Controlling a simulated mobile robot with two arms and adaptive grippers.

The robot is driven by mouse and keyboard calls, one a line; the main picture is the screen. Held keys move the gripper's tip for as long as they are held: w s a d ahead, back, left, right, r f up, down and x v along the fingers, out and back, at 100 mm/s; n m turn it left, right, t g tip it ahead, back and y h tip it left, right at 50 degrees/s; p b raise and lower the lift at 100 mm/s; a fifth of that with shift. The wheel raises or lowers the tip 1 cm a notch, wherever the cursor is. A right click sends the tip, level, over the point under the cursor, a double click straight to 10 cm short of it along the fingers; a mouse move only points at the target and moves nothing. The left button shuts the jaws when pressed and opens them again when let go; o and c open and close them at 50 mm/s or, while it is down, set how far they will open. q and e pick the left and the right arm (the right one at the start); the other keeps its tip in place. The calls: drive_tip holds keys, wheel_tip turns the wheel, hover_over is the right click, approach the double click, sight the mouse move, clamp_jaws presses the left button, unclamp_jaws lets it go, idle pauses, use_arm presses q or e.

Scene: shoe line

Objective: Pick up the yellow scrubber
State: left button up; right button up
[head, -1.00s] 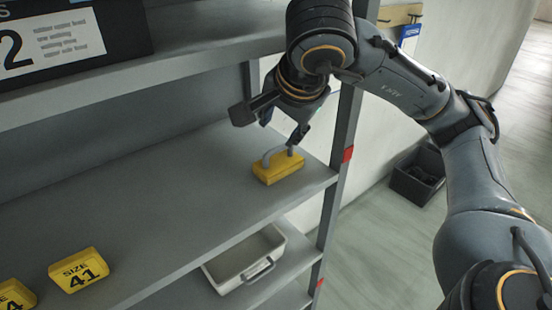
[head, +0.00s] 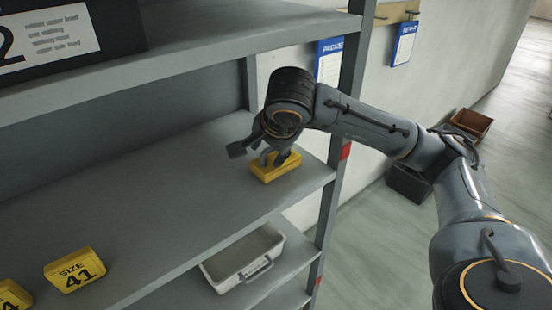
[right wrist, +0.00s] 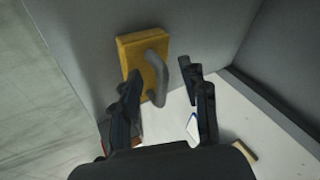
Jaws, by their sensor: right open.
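The yellow scrubber (head: 272,174) lies on the middle grey shelf near its right end. In the right wrist view, the scrubber (right wrist: 130,52) shows a yellow block with a curved grey handle (right wrist: 156,78). My right gripper (head: 270,158) is just above the scrubber and hides part of it and its handle in the head view. In the right wrist view, the right gripper (right wrist: 162,82) is open, with a finger on each side of the lower part of the handle. I cannot tell whether a finger touches it. My left gripper is not in view.
Yellow size blocks (head: 75,270) lie at the left of the same shelf (head: 160,215). A white bin (head: 240,268) sits on the shelf below. The upper shelf (head: 220,40) and the right post (head: 335,190) are close to my right arm. Crates stand on the floor at right.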

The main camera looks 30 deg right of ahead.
drive_tip(key=shift+w+f, duration=0.1)
drive_tip(key=shift+f, duration=0.05)
clamp_jaws()
drive_tip(key=shift+r, duration=0.2)
